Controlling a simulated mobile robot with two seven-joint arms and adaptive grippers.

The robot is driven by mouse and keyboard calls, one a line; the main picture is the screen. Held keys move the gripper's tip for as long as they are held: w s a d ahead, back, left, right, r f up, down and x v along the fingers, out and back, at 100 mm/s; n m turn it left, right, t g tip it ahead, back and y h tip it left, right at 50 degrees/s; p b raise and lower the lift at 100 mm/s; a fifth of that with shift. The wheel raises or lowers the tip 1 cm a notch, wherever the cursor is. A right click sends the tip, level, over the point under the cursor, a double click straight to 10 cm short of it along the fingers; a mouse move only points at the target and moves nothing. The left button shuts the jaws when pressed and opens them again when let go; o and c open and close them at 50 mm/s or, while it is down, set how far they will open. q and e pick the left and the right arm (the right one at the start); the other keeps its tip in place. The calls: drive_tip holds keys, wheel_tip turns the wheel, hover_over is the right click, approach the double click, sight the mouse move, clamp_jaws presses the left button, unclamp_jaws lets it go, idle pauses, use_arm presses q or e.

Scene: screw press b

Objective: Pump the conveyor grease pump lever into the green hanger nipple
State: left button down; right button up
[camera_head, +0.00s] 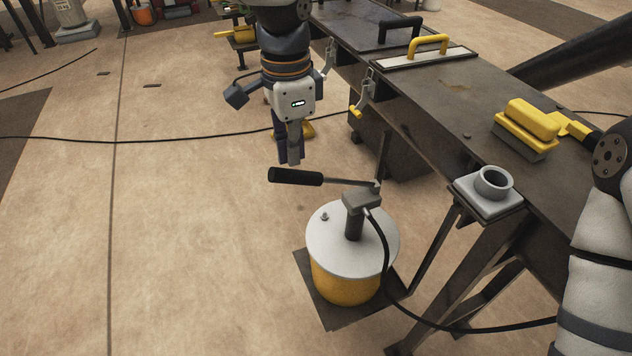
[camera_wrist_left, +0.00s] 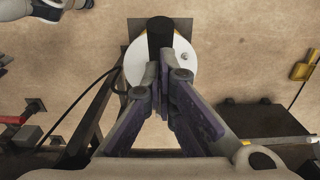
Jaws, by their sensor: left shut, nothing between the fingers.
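The grease pump (camera_head: 350,280) is a yellow drum with a white lid, standing on a dark plate on the floor. Its lever (camera_head: 296,177) has a black grip and points left from the grey pump head (camera_head: 361,199). My left gripper (camera_head: 291,161) points down, shut and empty, close to the black grip; I cannot tell whether they touch. In the left wrist view my closed fingertips (camera_wrist_left: 165,62) meet in front of the black grip (camera_wrist_left: 160,32), with the white lid (camera_wrist_left: 183,68) behind. My right gripper is out of view. I cannot make out the green hanger nipple.
A black hose (camera_head: 388,262) leaves the pump head and runs right. Open floor lies left of the pump.

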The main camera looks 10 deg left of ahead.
use_arm(q)
drive_tip(key=shift+f, duration=0.1)
idle(0.3)
drive_tip(key=s+a+f, duration=0.2)
drive_tip(key=a+f, duration=0.1)
drive_tip(key=f, duration=0.3)
drive_tip(key=shift+f, duration=0.3)
drive_tip(key=d+r, duration=0.1)
drive_tip(key=r, duration=0.1)
drive_tip(key=w+d+r, duration=0.1)
drive_tip(key=r, duration=0.1)
drive_tip(key=w+d+r, duration=0.1)
drive_tip(key=r, duration=0.2)
drive_tip(key=shift+f, duration=0.1)
idle(0.9)
idle(0.3)
wheel_tip(320, 180, up, 7)
idle(0.5)
